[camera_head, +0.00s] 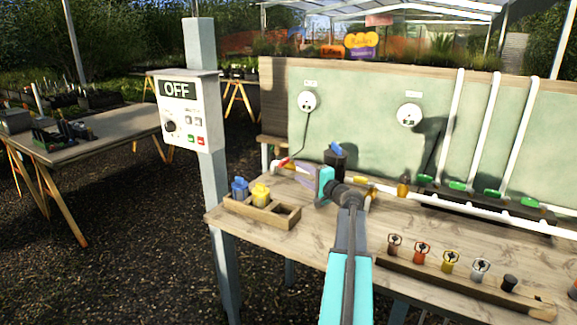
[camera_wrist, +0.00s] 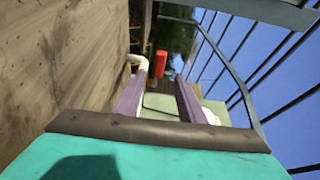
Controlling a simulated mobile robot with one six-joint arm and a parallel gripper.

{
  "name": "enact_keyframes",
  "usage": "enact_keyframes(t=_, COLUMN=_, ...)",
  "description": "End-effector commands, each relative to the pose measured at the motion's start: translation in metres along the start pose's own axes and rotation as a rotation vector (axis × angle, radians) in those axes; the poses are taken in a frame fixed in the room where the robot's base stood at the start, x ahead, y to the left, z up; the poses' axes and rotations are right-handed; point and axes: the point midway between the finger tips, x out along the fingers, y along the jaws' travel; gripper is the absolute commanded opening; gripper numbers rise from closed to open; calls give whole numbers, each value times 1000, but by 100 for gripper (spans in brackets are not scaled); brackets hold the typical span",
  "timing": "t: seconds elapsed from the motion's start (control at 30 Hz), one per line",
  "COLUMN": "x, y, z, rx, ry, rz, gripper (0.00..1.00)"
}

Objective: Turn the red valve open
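A red lever handle (camera_head: 284,161) sits on a white pipe near the back left of the bench. In the wrist view, a red block-like handle (camera_wrist: 160,63) shows just beyond the fingertips, beside a curved white pipe (camera_wrist: 138,62). My gripper (camera_head: 299,169) has two purple fingers, spread apart beside the red handle. In the wrist view my gripper (camera_wrist: 160,83) is open, with nothing held between its fingers. The red handle appears in line with the gap; I cannot tell whether a finger touches it. My wrist hides part of the pipe in the head view.
A wooden box (camera_head: 282,218) with blue and yellow pieces stands at the bench's left. A dark blue-topped object (camera_head: 336,158) stands behind my wrist. Several small wheel valves, one orange-red (camera_head: 421,251), line a wooden rack at right. A post carries an OFF panel (camera_head: 186,112).

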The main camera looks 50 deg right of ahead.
Motion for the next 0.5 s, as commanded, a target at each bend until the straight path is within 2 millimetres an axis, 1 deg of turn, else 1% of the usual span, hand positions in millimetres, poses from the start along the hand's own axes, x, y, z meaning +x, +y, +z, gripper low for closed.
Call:
enact_keyframes(t=0.03, x=9, y=-1, z=-1, rx=0, ry=-1, rz=0, gripper=36)
enact_keyframes(t=0.5, x=66, y=-1, z=-2, rx=0, ry=1, rz=0, gripper=36)
